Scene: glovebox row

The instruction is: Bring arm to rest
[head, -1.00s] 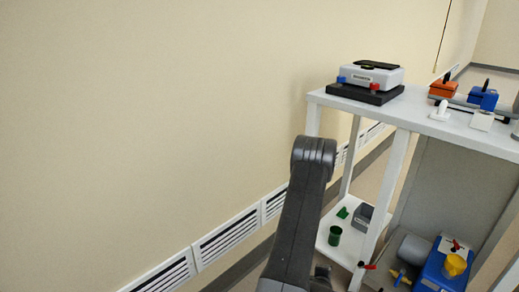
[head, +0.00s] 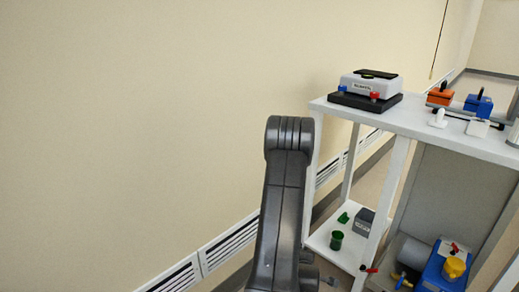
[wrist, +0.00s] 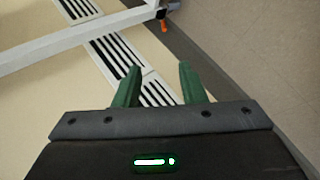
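My gripper (wrist: 159,87) shows in the wrist view with two green fingers apart and nothing between them. Beyond the fingers are the floor, a wall vent strip and a white frame bar (wrist: 75,40). In the head view my dark grey arm rises in the lower middle, left of the white shelf unit (head: 400,128). The gripper itself is hidden in the head view.
The shelf top holds a grey-white device on a black base (head: 365,102), an orange block (head: 440,96) and a blue block (head: 478,104). Lower down are a green cup (head: 337,240), a grey box (head: 363,220) and a blue machine (head: 444,268). The beige wall (head: 130,120) is at left.

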